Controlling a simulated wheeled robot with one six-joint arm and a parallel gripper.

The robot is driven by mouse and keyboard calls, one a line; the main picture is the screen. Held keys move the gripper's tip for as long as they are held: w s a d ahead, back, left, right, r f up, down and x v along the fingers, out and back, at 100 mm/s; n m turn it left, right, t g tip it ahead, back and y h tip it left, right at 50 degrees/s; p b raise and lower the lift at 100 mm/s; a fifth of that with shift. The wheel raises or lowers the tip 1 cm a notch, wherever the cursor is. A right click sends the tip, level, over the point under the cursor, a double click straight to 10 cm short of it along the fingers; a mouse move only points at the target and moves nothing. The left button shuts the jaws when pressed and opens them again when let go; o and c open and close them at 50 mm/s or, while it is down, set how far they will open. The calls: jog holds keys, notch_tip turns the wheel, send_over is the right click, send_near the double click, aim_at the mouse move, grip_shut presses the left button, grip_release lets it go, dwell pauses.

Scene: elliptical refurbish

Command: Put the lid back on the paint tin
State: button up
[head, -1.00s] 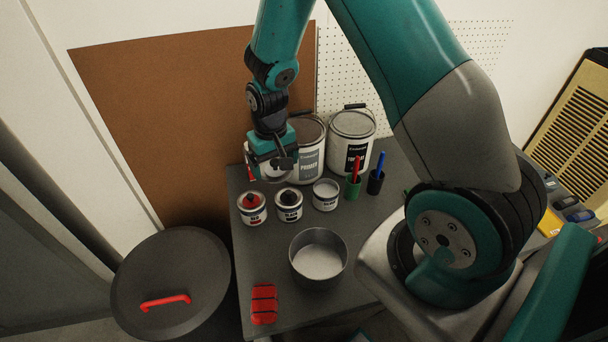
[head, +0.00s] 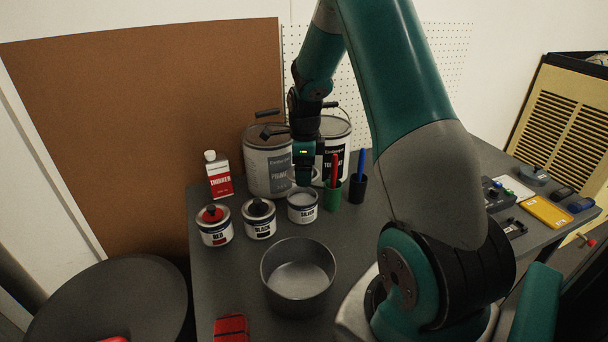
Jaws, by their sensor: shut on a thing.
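The small silver paint tin (head: 302,213) stands upright on the dark table, its top uncovered and pale grey inside. My gripper (head: 303,178) is just above and behind this tin, pointing down. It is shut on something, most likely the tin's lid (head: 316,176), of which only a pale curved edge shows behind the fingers. The grip itself is too small and dark to make out. The lid appears apart from the tin's rim.
The black tin (head: 260,226) and red tin (head: 215,233) stand left, both with knobbed lids. The primer can (head: 266,172) and another large can (head: 337,140) stand behind. Thinner (head: 218,181) is at left. Green (head: 333,197) and black (head: 358,190) pen cups are right. A grey pot (head: 298,278) is in front.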

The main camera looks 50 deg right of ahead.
jog(key=shift+f+b, duration=2.3)
jog(key=shift+f, duration=0.8)
jog(key=shift+w+a+p, duration=0.1)
jog(key=shift+p, duration=0.35)
jog(key=shift+f, duration=0.15)
dwell(0.3)
jog(key=o, duration=0.6)
jog(key=shift+p, duration=0.3)
jog(key=shift+r+p, duration=3.05)
jog(key=shift+r, duration=0.5)
